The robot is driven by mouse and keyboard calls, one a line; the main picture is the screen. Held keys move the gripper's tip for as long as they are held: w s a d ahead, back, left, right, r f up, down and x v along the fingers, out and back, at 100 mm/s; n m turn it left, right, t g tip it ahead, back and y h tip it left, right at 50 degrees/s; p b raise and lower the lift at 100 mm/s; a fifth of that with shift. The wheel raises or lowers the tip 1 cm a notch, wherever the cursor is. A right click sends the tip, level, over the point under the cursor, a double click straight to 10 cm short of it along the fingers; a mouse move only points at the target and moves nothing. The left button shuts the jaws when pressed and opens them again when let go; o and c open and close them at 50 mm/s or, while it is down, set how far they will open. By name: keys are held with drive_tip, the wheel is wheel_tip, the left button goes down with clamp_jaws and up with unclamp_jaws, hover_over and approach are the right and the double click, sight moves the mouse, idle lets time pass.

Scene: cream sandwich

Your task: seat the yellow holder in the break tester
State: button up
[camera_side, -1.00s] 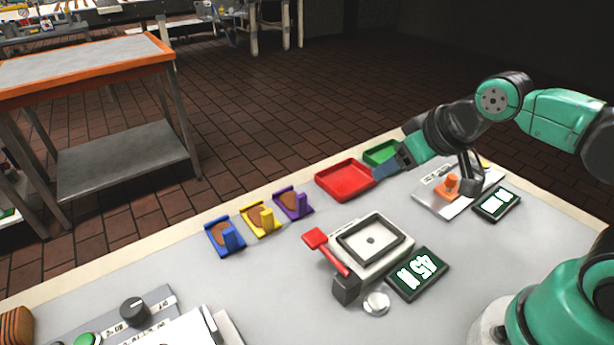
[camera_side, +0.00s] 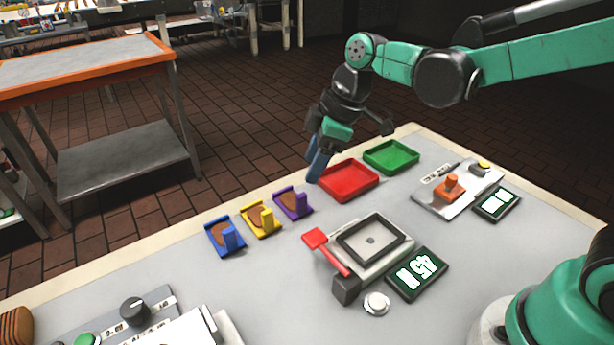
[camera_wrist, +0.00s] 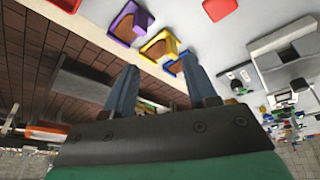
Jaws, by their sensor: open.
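The yellow holder (camera_side: 260,220) stands on the table between the blue holder (camera_side: 225,237) and the purple holder (camera_side: 292,203), with a brown round piece in it. The break tester (camera_side: 374,240) is a pale block with a dark-rimmed square recess, a red-handled lever (camera_side: 315,239) at its left, and a display (camera_side: 416,275) beside it. My gripper (camera_side: 315,168) is open and empty, above the table's far edge near the red tray. In the wrist view, the yellow holder (camera_wrist: 160,46) lies beyond my open fingers (camera_wrist: 160,84), apart from them.
A red tray (camera_side: 348,194) and a green tray (camera_side: 391,157) stand behind the tester. A second device with an orange part (camera_side: 449,188) is at the right. A round white button (camera_side: 376,303) sits before the tester.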

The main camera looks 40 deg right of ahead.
sight(269, 210)
drive_tip(key=w+a+f+n+g, duration=0.1)
drive_tip(key=f+n, duration=0.1)
drive_tip(key=w+a+f+n+g, duration=0.1)
drive_tip(key=a+f+n, duration=0.1)
drive_tip(key=w+a+f+n+y, duration=0.1)
drive_tip(key=a+n, duration=0.1)
drive_tip(key=shift+w+f+n+g, duration=0.3)
drive_tip(key=shift+f+g, duration=0.1)
drive_tip(key=shift+x, duration=2.85)
clamp_jaws()
